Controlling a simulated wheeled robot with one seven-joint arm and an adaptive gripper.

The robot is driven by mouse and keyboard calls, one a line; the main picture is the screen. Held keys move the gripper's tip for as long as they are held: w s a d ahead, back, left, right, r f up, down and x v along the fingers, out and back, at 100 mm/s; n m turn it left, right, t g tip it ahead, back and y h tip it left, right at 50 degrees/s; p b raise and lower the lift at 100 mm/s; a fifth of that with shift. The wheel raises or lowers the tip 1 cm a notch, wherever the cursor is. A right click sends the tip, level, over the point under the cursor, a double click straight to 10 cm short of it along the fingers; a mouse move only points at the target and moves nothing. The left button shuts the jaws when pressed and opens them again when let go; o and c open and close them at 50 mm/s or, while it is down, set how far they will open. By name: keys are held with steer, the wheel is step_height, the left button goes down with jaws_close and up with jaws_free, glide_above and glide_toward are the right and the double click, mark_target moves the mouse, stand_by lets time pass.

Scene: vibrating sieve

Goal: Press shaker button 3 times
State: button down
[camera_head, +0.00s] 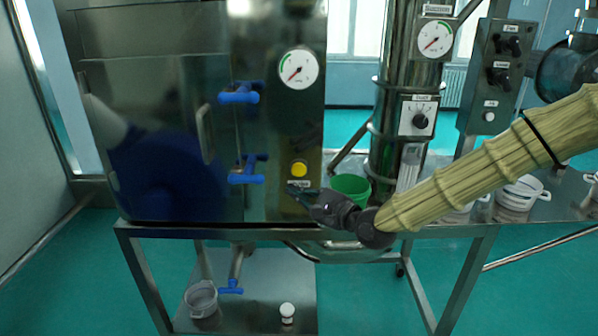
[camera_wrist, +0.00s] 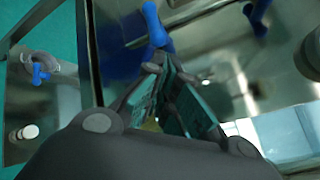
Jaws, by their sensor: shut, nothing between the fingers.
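The yellow round shaker button (camera_head: 299,169) sits on the steel front panel of the machine, above a small label (camera_head: 299,184). My gripper (camera_head: 292,189) is shut and empty. In the head view its tips are just below the button, near the label; I cannot tell whether they touch the panel. In the wrist view my gripper (camera_wrist: 160,75) shows its two fingers closed together in front of the panel. A small yellow patch low between the fingers may be the button, mostly hidden there.
Blue clamp handles (camera_head: 239,93) and a lower one (camera_head: 247,169) stick out left of the button. A gauge (camera_head: 298,68) is above it. A control box (camera_head: 495,75) and white sieves (camera_head: 520,193) are further right.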

mark_target(299, 172)
steer(key=shift+w, duration=0.1)
stand_by(0.3)
steer(key=shift+w, duration=4.35)
steer(key=shift+w+r, duration=0.1)
steer(key=shift+w, duration=1.15)
steer(key=shift+s, duration=1.25)
steer(key=shift+s, duration=2.5)
